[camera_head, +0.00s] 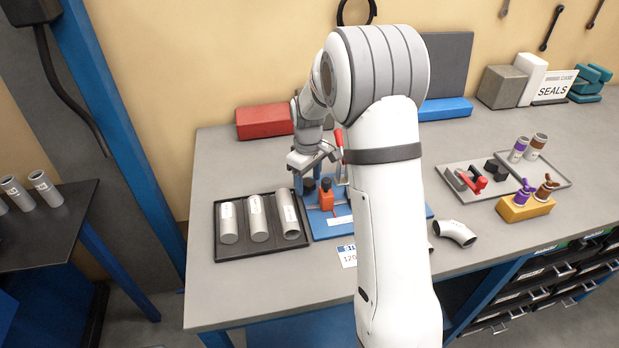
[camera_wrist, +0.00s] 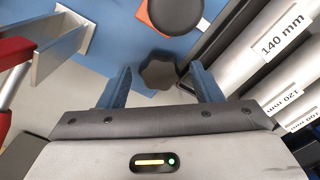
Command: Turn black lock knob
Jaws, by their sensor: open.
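The black lock knob (camera_wrist: 158,74) is a dark, lobed knob on a blue fixture (camera_wrist: 112,62). In the wrist view it sits between the two blue-grey fingers of my gripper (camera_wrist: 160,72), with a gap on each side. I cannot tell how far above it the fingertips are. A round black disc (camera_wrist: 176,14) on an orange part lies just beyond the knob. In the head view my gripper (camera_head: 316,163) hangs over the back of the blue fixture (camera_head: 372,220), and the knob (camera_head: 309,185) shows small and dark below it.
A black tray (camera_head: 237,252) with labelled grey tubes stands left of the fixture. A red-handled lever (camera_head: 339,141) and metal bracket (camera_wrist: 62,38) rise close beside my gripper. A curved pipe (camera_head: 455,233) and a grey parts tray (camera_head: 459,179) lie to the right.

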